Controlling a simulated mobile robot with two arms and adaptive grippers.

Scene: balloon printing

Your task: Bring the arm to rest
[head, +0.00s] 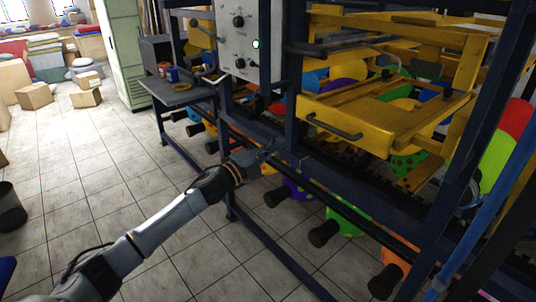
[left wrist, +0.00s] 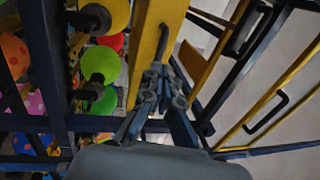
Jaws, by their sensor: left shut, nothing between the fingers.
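My left arm (head: 165,225) reaches in from the lower left in the head view. My left gripper (head: 272,148) is at its end, shut and empty, in front of the dark blue frame of the printing machine (head: 300,165). In the left wrist view the gripper (left wrist: 155,75) points at a yellow machine part (left wrist: 150,40), with its fingers together. I cannot tell whether the fingers touch the machine. My right gripper is not in view.
A yellow drawer (head: 350,118) with a dark handle juts from the machine. A grey control box (head: 245,40) hangs left of it. Coloured balloons (head: 345,215) sit low inside the frame. A small side table (head: 180,92) stands left. The tiled floor (head: 85,160) at left is mostly clear.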

